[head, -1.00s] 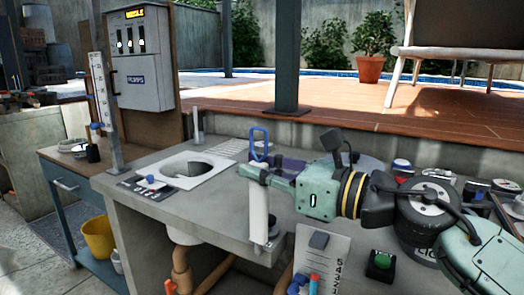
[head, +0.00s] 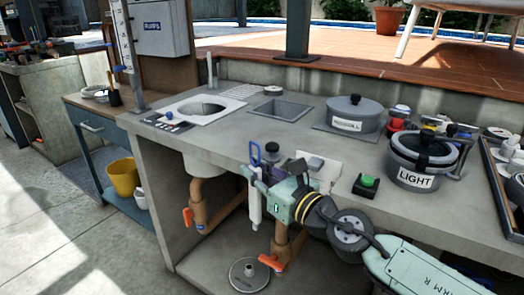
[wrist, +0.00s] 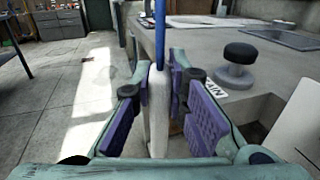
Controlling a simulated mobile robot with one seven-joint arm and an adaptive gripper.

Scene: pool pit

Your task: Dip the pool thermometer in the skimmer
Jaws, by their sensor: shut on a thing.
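The pool thermometer is a white stick (head: 255,206) with a blue loop on top. My gripper (head: 256,182) is shut on it and holds it roughly upright by the counter's front edge. In the wrist view the white body (wrist: 158,112) stands between the purple finger pads of my gripper (wrist: 160,100), its blue part rising out of frame. A round opening in a white plate (head: 232,104), which looks like the skimmer, lies on the counter behind and left of my gripper. Its label is not readable. The thermometer is apart from it.
A square recess (head: 278,109) sits right of the round opening. A lidded pot (head: 352,113), a green button (head: 367,182) and a pot marked LIGHT (head: 420,160) stand further right. A black knob (wrist: 238,56) is close to my gripper. Orange-handled pipes (head: 197,212) run below the counter.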

